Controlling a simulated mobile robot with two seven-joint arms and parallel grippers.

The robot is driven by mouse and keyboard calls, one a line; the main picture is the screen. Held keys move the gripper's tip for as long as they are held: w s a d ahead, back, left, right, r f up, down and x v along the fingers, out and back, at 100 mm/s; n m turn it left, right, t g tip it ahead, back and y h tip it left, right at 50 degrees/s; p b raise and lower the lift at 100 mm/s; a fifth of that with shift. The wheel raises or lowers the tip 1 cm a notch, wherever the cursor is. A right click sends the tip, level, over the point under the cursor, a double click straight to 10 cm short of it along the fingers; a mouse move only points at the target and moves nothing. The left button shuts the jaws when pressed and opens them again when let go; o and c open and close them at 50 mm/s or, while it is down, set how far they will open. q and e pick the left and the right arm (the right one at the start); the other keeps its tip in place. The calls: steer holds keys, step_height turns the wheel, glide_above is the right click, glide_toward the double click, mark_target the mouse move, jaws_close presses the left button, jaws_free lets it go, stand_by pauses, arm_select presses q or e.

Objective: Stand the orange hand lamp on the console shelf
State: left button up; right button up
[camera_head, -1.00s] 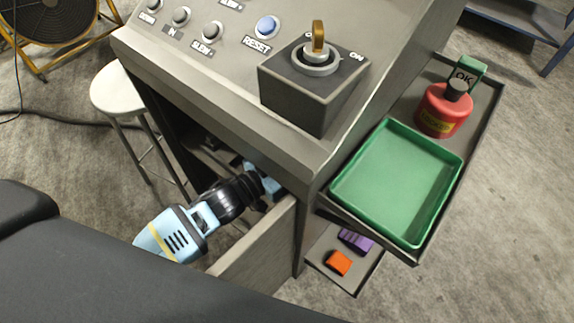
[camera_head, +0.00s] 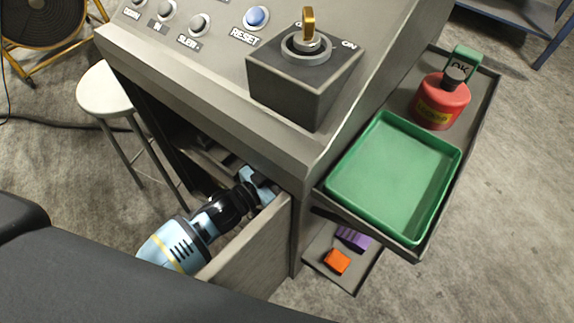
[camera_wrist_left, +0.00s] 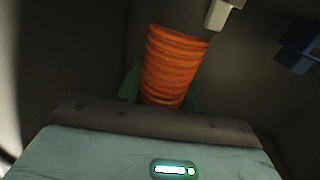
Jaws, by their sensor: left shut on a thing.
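In the head view my left arm reaches into the open front of the grey console (camera_head: 215,125). My left gripper (camera_head: 260,184) is partly hidden there by the console edge and a grey panel (camera_head: 245,250). In the left wrist view an orange ribbed cylinder, the hand lamp's visible part (camera_wrist_left: 176,65), stands right in front of the gripper's pale body, and the gripper is shut on it. The lamp's ends are hidden, and I cannot make it out in the head view. My right gripper is in neither view.
A side shelf (camera_head: 402,110) holds a green tray (camera_head: 395,175) and a red bottle (camera_head: 440,102). A lower shelf (camera_head: 345,280) holds an orange block (camera_head: 337,262) and a purple one (camera_head: 354,238). A white stool (camera_head: 105,90) stands left of the console.

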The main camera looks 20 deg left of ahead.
arm_select(q)
steer(key=shift+f, duration=0.15)
steer(key=o, duration=1.3)
steer(key=shift+s+a+r, duration=0.1)
steer(key=shift+s+r, duration=0.05)
steer(key=shift+r, duration=0.05)
steer(key=p+v, duration=0.1)
steer(key=v, duration=1)
steer(key=shift+s+a, duration=0.2)
steer(key=shift+s, duration=0.1)
